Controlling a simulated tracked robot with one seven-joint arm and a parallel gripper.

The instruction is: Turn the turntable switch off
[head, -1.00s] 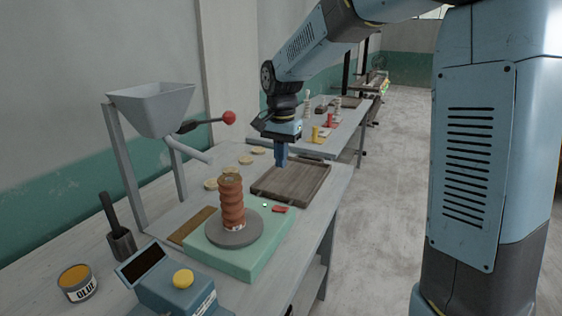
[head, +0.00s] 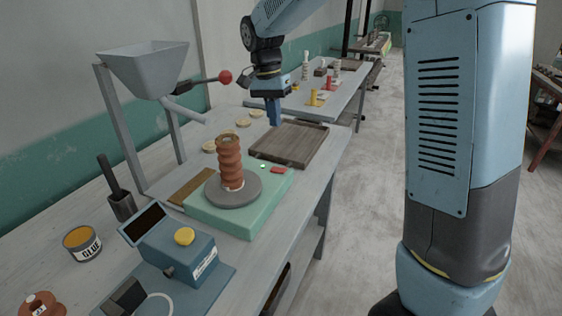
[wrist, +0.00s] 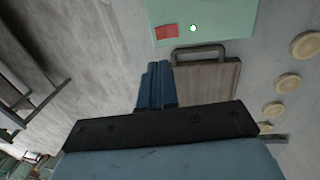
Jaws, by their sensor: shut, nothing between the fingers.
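The turntable is a pale green box (head: 222,218) with a grey round plate (head: 240,190) on top. A ribbed terracotta clay piece (head: 229,163) stands on the plate. On the box's far right corner are a red switch (head: 279,170) and a small lit white-green lamp (head: 263,166). In the wrist view the red switch (wrist: 166,31) and the lamp (wrist: 193,28) lie near the top, beyond my fingers. My gripper (head: 274,122) is shut and empty, pointing down above the far left part of the wooden board, apart from the turntable. It also shows in the wrist view (wrist: 154,68).
The wooden board (head: 312,143) with a handle lies just behind the turntable. A hopper (head: 150,68) with a red-knobbed lever (head: 224,77) stands at the left. A blue device (head: 175,250) and a glue can (head: 83,243) are in front. Pale discs (head: 243,123) lie behind.

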